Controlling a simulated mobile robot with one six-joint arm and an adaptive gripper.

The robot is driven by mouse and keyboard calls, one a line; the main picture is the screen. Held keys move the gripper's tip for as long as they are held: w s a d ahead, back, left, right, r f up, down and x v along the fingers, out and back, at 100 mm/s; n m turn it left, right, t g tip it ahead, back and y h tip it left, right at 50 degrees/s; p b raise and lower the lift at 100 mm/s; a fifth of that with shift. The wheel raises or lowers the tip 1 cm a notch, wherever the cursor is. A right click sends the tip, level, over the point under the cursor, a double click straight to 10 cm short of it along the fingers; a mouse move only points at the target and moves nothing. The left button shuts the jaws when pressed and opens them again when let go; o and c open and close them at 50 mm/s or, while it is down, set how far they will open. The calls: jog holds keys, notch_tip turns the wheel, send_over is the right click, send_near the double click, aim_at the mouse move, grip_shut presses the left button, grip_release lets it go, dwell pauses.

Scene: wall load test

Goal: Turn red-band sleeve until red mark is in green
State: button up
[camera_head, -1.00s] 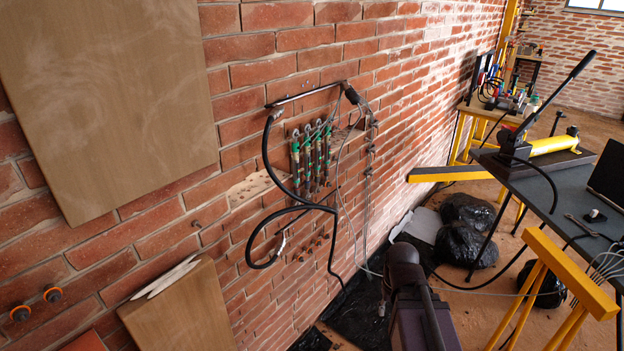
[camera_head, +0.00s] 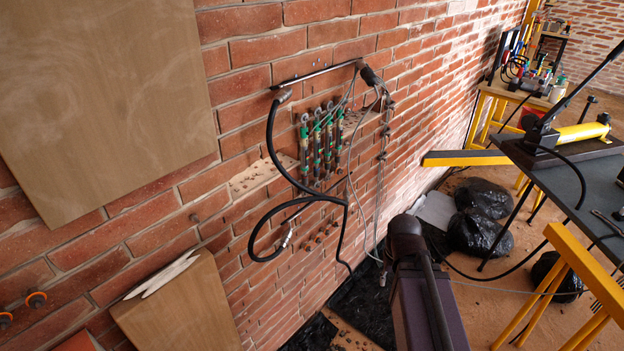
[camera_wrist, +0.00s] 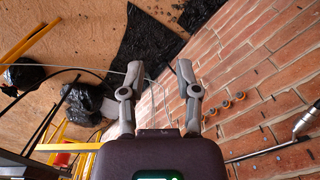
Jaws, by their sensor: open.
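Several slim tool-like rods with green bands (camera_head: 317,150) stand upright side by side on the brick wall, in the middle of the head view. They are too small there to tell a red-band sleeve, a red mark or a green zone. My gripper (camera_wrist: 158,72) shows in the wrist view with its two fingers apart and nothing between them. Its fingers point toward the floor and the foot of the wall, clear of the rods. In the head view my purple arm (camera_head: 425,290) rises at the bottom centre, and the gripper itself is not seen there.
A black hose (camera_head: 270,215) loops in front of the wall beside the rods, and grey cables hang right of them. A dark table (camera_head: 545,170) with a yellow pump stands right. Black bags (camera_head: 480,235) lie on the floor. A yellow trestle (camera_head: 590,270) stands front right.

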jog(key=m+t+y+b, duration=0.2)
jog(key=m+y+b, duration=0.4)
jog(key=m+y, duration=1.25)
send_near(305, 179)
jog(key=d, duration=0.5)
jog(key=shift+w+d+f+m+h, duration=0.1)
jog(key=shift+w+f+m+h, duration=0.05)
jog(key=shift+w+m+h, duration=0.15)
jog(key=a, duration=0.9)
jog(key=w+a, duration=0.1)
jog(key=a, duration=0.3)
jog(key=shift+w+a, duration=0.1)
jog(key=shift+a, duration=0.3)
